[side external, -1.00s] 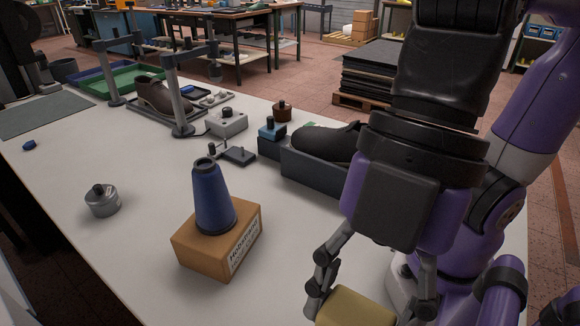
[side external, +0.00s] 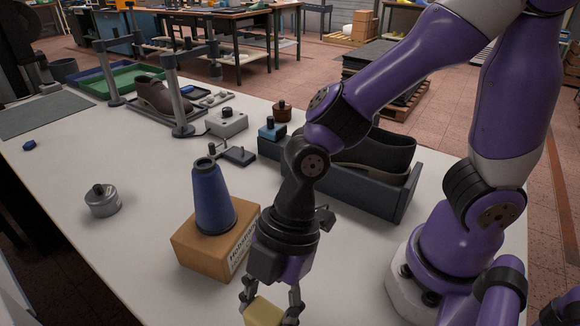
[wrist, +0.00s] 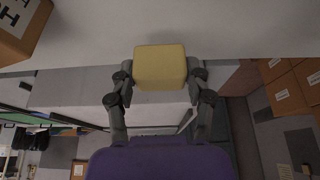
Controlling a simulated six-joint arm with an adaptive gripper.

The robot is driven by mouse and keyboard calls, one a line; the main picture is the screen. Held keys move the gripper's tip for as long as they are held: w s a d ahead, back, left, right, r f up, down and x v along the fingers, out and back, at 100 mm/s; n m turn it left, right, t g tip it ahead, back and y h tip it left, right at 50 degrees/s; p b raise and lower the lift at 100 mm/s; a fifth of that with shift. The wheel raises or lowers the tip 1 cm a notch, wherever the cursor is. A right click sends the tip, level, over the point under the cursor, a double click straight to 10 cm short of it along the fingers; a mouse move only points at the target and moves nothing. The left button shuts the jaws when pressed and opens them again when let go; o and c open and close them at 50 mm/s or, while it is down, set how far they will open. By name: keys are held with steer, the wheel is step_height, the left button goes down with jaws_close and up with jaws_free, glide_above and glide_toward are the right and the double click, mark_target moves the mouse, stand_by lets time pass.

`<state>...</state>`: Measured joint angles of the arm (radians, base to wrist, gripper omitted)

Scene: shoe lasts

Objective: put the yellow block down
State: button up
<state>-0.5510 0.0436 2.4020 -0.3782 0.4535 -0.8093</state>
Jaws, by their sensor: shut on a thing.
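The yellow block (side external: 263,312) is at the bottom edge of the side view, partly cut off by the frame. My gripper (side external: 270,300) points down and is shut on the block, with a finger on each side. In the wrist view the block (wrist: 160,66) sits between the two fingers of my gripper (wrist: 160,80). The white table (side external: 130,250) is beneath, but I cannot tell whether the block touches it.
A cardboard box (side external: 190,258) with a blue cone (side external: 213,200) on it stands just left of my gripper. A grey tray (side external: 365,188) holding a dark shoe (side external: 375,155) is behind, to the right. A metal canister (side external: 102,201) stands at left, with bare table around it.

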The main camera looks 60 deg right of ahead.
mark_target(265, 321)
steer(key=shift+w+d+f, duration=0.1)
steer(key=shift+w+f, duration=0.15)
steer(key=shift+w, duration=0.2)
steer(key=shift+w+f, duration=0.1)
steer(key=shift+f, duration=2)
steer(key=shift+f, duration=0.15)
steer(key=o, duration=1.1)
steer(key=shift+o, duration=0.2)
